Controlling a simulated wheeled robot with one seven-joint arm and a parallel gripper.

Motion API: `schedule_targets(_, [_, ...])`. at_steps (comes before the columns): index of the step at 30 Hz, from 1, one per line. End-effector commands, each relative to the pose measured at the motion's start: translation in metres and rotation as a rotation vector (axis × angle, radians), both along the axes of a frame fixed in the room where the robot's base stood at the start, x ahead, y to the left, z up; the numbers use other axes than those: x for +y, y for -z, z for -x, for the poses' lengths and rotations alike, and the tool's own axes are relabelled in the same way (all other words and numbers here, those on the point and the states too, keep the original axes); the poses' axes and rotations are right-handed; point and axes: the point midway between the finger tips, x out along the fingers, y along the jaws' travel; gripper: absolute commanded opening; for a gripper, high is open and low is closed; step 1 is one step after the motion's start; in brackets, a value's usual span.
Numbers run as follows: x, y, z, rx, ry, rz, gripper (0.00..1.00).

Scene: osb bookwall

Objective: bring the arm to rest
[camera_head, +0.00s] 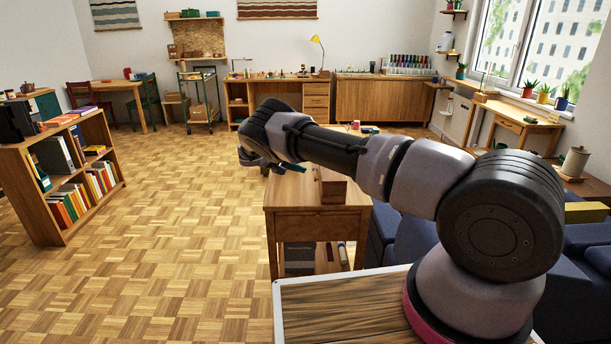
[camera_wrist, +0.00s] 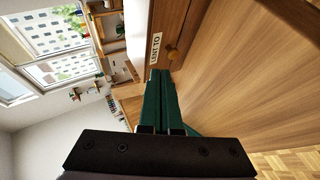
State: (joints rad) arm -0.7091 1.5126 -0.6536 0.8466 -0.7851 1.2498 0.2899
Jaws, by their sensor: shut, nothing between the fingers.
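My arm reaches out to the left over a wooden side table (camera_head: 297,231) in the head view. My gripper (camera_head: 292,167) hangs above the table's left part, just left of a wooden box (camera_head: 333,188). In the wrist view, the two dark green fingers of my gripper (camera_wrist: 160,73) lie together, shut and empty. Their tips are close to a wooden face with a "LENT TO" label (camera_wrist: 155,55) and a small round knob (camera_wrist: 172,53). I cannot tell whether the tips touch it. Part of the tabletop is hidden behind my arm.
A low bookshelf (camera_head: 70,176) stands at the left. Dark blue seating (camera_head: 420,240) is right of the side table, partly behind my arm. A workbench (camera_head: 285,88) and a cabinet (camera_head: 375,97) line the back wall. The parquet floor (camera_head: 185,215) between is open.

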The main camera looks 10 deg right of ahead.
Motion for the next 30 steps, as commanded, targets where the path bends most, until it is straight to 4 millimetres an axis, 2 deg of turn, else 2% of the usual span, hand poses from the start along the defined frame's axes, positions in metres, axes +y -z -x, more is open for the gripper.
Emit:
schedule_targets(3, [0.025,-0.007,0.009,0.000,-0.002,0.000,0.00])
schedule_targets(6, [0.042,-0.011,0.015,-0.002,-0.001,0.000,0.00])
schedule_targets(10, [0.056,-0.014,0.021,-0.001,0.001,0.001,0.00])
schedule_targets(14, [0.060,-0.021,0.023,-0.001,0.007,-0.008,0.00])
schedule_targets(17, [0.049,-0.041,0.020,0.001,0.044,-0.048,0.00])
schedule_targets(22, [0.006,-0.106,0.020,0.013,0.158,-0.195,0.00])
schedule_targets(26, [-0.029,-0.158,0.032,0.024,0.242,-0.334,0.00])
schedule_targets(30, [-0.061,-0.212,0.054,0.027,0.309,-0.484,0.00])
